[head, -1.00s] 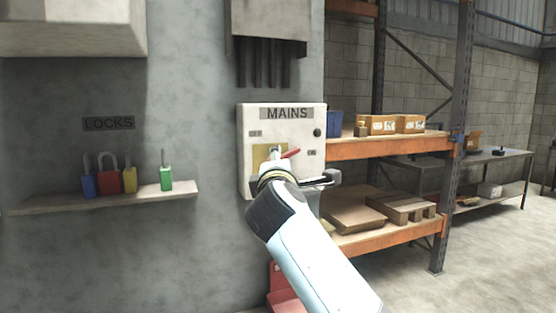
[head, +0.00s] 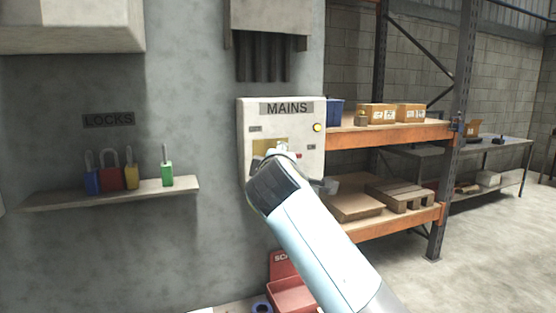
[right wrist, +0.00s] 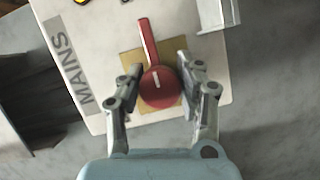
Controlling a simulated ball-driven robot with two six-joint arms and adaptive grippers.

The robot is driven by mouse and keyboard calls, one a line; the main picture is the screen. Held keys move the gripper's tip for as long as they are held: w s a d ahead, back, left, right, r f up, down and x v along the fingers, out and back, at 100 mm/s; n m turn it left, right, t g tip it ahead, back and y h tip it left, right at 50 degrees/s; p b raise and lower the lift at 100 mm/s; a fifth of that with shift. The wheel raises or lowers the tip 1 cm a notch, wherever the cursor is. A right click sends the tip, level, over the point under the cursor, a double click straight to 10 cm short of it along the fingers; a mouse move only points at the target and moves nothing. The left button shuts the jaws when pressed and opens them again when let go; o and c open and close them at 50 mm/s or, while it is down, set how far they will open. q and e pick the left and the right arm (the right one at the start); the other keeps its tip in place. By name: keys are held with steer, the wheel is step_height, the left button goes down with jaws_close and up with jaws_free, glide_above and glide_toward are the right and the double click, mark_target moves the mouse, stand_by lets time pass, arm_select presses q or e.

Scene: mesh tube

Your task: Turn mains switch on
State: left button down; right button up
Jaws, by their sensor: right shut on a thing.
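In the right wrist view the red rotary switch (right wrist: 160,88) sits on a yellow plate (right wrist: 130,60). Its lever points up in that picture, which is toward the ON side of the box. My right gripper (right wrist: 160,85) has one finger on each side of the red knob and is shut on it. In the head view my right wrist (head: 278,165) hides most of the switch. My left gripper is out of view.
A clear bracket-like piece (right wrist: 218,14) projects near the box's edge. On the left, a wall shelf (head: 60,198) holds several coloured padlocks. Orange racking (head: 390,135) with boxes stands to the right.

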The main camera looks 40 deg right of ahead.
steer(key=shift+f, duration=0.15)
steer(key=o, duration=1.2)
